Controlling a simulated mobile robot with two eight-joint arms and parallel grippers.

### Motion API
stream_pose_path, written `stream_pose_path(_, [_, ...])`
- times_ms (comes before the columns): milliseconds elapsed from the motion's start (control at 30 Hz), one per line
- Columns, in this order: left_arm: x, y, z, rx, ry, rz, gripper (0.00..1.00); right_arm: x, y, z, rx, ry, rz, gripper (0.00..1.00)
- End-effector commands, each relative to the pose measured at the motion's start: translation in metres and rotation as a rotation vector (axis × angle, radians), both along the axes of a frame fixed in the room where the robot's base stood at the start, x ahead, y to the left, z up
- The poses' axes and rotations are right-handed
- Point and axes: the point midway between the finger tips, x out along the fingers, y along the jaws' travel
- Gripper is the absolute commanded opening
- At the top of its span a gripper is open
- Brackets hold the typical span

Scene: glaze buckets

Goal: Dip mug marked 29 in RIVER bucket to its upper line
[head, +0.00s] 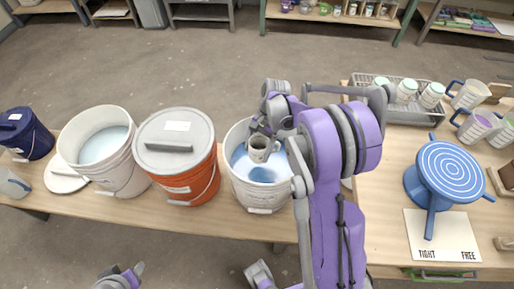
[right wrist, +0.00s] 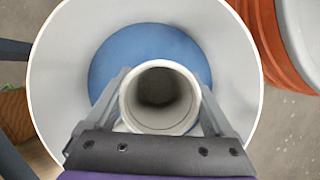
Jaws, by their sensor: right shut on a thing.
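A pale mug (head: 260,148) is held in my right gripper (head: 267,134), upright, over the open white bucket (head: 262,207) with blue glaze (head: 262,174) inside. In the right wrist view the gripper (right wrist: 163,97) is shut on the mug (right wrist: 130,103), seen down into its empty-looking inside. The bucket's white wall (right wrist: 55,95) surrounds it, with the blue glaze (right wrist: 150,42) beneath. Whether the mug's base touches the glaze is hidden, and no number or line on the mug can be read. The bucket's label is too small to read. My left gripper (head: 128,277) shows partly at the bottom edge.
An orange bucket with a grey lid (head: 174,140) stands close left of the white bucket. Further left are another open white bucket (head: 102,148) and a dark blue bucket (head: 23,134). At right are a blue banding wheel (head: 449,170), a grey rack (head: 398,117) and several mugs.

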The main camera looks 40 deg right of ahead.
Motion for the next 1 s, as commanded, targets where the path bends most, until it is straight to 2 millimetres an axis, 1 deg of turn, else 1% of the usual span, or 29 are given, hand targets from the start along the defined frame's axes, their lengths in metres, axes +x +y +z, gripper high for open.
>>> stream_pose_path(33, [-0.001,0.000,-0.006,0.000,0.002,0.000,0.50,0.000,0.000,-0.007,0.001,0.001,0.000,0.10])
stream_pose_path(533, [-0.005,0.000,-0.037,0.000,0.012,0.000,0.50,0.000,0.000,-0.046,0.000,0.000,0.000,0.10])
stream_pose_path(867, [-0.005,0.000,-0.038,0.000,0.012,0.000,0.50,0.000,0.000,-0.047,0.000,-0.001,0.000,0.10])
stream_pose_path(1000, [-0.005,0.000,-0.041,0.000,0.013,0.000,0.50,0.000,0.000,-0.051,0.000,0.000,0.000,0.10])
